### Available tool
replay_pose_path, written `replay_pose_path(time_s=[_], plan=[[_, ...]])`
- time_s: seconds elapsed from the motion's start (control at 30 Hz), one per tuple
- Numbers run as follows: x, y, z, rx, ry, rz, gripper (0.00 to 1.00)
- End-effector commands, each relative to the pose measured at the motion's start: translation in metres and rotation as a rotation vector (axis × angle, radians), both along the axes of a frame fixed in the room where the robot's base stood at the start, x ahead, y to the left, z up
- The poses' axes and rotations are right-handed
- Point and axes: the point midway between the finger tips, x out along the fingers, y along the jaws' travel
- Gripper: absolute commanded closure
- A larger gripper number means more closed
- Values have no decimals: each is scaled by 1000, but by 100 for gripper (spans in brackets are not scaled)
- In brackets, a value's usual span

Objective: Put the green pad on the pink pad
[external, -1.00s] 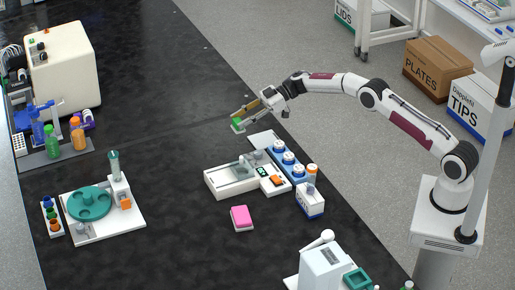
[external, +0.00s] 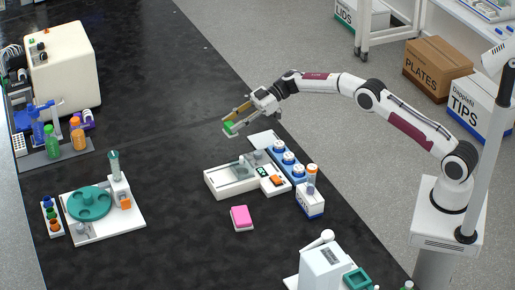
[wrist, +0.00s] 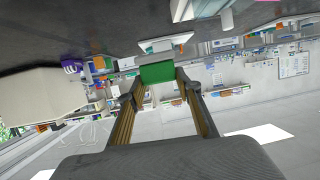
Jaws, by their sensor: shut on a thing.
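The green pad (external: 229,127) is held between the fingertips of my gripper (external: 233,120), in the air above the dark bench. It has a green face and a paler layer. In the wrist view the green pad (wrist: 158,73) sits between the two fingers of my gripper (wrist: 158,78), which are shut on it. The pink pad (external: 241,216) lies flat on the bench in the external view, below and slightly right of my gripper in the picture.
A white instrument tray (external: 228,184) and a blue rack of bottles (external: 290,165) stand behind the pink pad. A box (external: 310,203) stands to its right. A white device (external: 322,268) is at the front. The bench (external: 185,225) left of the pink pad is clear.

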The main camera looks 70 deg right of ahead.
Motion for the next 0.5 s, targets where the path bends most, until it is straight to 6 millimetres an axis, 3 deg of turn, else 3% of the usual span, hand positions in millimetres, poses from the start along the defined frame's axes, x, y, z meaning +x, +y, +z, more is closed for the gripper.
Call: replay_pose_path(time_s=[0.03,0.27,0.5], plan=[[-1,19,7,0,-1,21,87],[-14,93,27,1,1,96,87],[-39,169,39,1,1,175,87]])
